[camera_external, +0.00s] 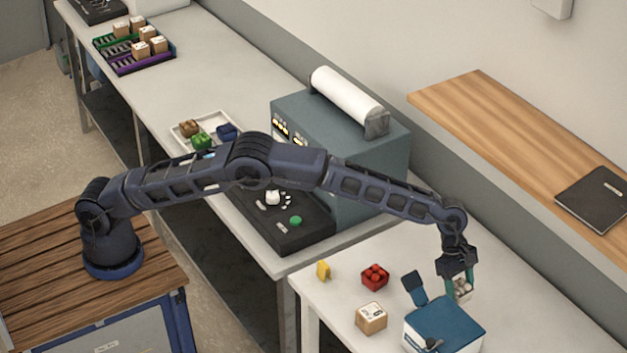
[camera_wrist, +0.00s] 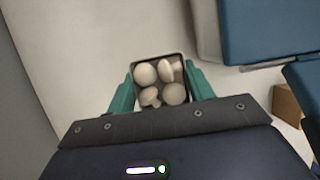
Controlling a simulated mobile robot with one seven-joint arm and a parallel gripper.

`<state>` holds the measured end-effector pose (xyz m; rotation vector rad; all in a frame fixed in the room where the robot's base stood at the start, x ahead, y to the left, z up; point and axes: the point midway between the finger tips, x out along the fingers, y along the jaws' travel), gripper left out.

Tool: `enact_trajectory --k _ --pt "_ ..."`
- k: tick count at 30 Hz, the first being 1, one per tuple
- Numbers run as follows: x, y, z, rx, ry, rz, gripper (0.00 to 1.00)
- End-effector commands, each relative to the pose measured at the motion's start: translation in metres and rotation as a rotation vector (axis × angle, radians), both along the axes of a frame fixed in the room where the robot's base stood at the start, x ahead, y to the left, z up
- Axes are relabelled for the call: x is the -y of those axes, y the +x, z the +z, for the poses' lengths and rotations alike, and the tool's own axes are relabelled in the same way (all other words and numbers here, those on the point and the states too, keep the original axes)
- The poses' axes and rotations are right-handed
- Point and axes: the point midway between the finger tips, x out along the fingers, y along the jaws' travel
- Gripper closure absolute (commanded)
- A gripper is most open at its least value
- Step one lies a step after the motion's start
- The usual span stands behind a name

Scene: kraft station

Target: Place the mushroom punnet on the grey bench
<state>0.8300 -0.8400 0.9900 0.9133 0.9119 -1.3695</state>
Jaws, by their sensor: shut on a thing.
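The mushroom punnet (camera_wrist: 160,82) is a small dark-rimmed tray with several pale mushrooms in it. My gripper (camera_wrist: 160,90) has its teal fingers on two opposite sides of the punnet and is shut on it. In the external view, my gripper (camera_external: 460,281) points down over the right-hand table, with the punnet (camera_external: 463,290) between its fingers, behind the blue box. I cannot tell whether the punnet touches the tabletop. A long pale grey bench (camera_external: 205,75) runs from the back left towards the middle.
On the right-hand table (camera_external: 540,320) are a blue box (camera_external: 455,322), a cardboard box (camera_external: 371,317), a red block-like item (camera_external: 375,276) and a yellow item (camera_external: 323,269). The bench holds a teal machine (camera_external: 375,160), a white tray (camera_external: 180,130) and crates (camera_external: 140,65). A wooden shelf (camera_external: 490,110) is behind.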

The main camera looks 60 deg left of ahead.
Motion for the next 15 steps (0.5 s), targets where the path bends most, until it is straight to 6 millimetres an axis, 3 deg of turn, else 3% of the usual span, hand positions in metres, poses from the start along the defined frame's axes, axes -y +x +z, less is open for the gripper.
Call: enact_trajectory --k 9,15 --pt "0.000 0.000 -0.042 -0.003 0.001 0.001 0.70" --pt "0.000 0.000 -0.046 -0.001 0.000 0.001 0.70"
